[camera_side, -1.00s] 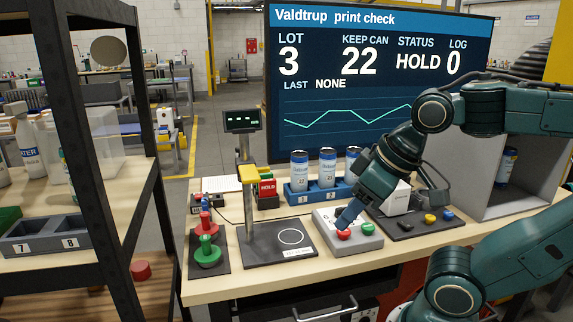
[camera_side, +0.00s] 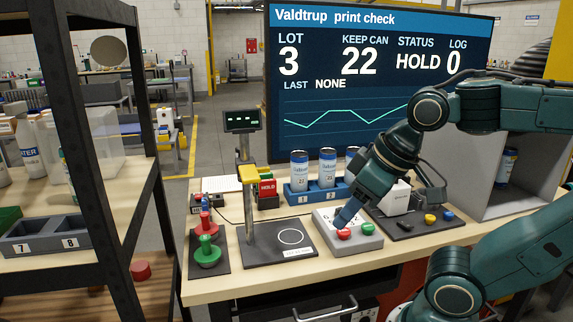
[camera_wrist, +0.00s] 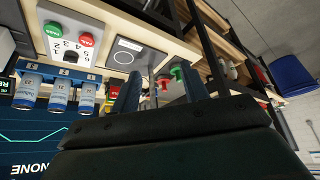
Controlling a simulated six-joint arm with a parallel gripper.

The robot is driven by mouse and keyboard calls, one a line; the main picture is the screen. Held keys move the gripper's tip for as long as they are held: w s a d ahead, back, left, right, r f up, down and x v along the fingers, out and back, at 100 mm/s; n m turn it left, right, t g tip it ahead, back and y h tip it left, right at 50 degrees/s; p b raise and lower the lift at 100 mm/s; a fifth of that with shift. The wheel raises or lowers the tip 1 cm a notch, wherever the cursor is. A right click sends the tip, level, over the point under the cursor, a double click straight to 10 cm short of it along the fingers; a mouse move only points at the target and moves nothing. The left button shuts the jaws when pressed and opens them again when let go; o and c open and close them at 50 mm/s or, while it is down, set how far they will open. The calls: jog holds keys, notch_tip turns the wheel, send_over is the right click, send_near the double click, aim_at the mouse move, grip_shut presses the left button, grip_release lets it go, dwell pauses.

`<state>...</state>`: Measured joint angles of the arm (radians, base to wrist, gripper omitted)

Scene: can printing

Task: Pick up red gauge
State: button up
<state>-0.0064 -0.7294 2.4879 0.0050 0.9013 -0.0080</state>
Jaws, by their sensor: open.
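The red gauge (camera_side: 204,226) stands on a dark mat at the left of the bench, just behind a green gauge (camera_side: 208,252). In the wrist view the red gauge (camera_wrist: 163,83) shows between my fingers but farther off, beside the green gauge (camera_wrist: 180,73). My gripper (camera_side: 344,217) is open and empty. It hangs over the grey button box, well to the right of the red gauge. In the side view my fingers overlap, so the gap between them is hidden; the wrist view shows them apart (camera_wrist: 159,75).
The grey button box (camera_side: 333,240) has a red and a green button. A black plate with a ring (camera_side: 255,252) and a post lies between it and the gauges. A blue rack (camera_side: 313,195) of cans stands behind. A dark shelf frame (camera_side: 90,150) rises at left.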

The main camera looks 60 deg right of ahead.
jog(key=w+a+f+n+g+h, duration=0.1)
jog(key=w+a+f+n+g, duration=0.3)
jog(key=w, duration=0.6)
jog(key=w+a+f+n+g+h, duration=0.15)
jog(key=w+a+f, duration=0.25)
jog(key=w+f, duration=0.5)
jog(key=m+t, duration=0.4)
jog(key=m, duration=0.8)
send_near(205, 215)
jog(key=shift+x, duration=3.2)
jog(key=shift+f, duration=0.15)
jog(key=shift+x, duration=2.45)
jog(key=shift+c, duration=0.5)
